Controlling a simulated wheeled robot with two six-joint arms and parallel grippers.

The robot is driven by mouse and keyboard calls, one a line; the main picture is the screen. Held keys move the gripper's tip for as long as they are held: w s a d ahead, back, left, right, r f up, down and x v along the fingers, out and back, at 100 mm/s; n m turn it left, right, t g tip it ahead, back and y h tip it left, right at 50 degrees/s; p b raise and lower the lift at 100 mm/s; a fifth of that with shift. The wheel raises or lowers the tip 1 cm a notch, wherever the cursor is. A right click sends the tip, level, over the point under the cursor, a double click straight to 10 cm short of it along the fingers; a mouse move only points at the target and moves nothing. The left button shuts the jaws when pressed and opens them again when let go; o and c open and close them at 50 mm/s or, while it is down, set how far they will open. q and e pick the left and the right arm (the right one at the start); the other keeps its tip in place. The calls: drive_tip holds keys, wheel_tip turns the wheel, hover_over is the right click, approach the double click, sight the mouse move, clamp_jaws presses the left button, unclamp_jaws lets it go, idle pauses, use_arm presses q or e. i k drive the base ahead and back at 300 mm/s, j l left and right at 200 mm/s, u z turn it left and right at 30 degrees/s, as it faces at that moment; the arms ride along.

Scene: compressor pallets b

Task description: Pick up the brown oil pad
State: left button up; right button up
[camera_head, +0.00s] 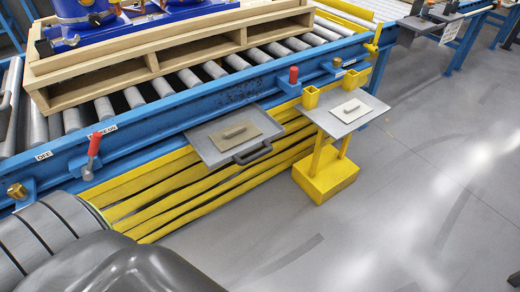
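The brown oil pad (238,138) is a flat tan rectangle with a small bar handle on top. It lies on a grey tray (204,149) at the side of the blue conveyor, near the middle of the view. The tray has a dark handle (252,153) on its front edge. Neither of my grippers shows in this view, and nothing is holding the pad.
A white pad (348,113) lies on a grey plate on a yellow stand (326,178), right of the tray. The roller conveyor (225,105) carries a wooden pallet (120,75). Red-handled levers (94,146) stick up along its edge. The grey floor (390,220) is open.

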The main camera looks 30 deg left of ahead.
sight(226, 139)
drive_tip(key=u, duration=1.25)
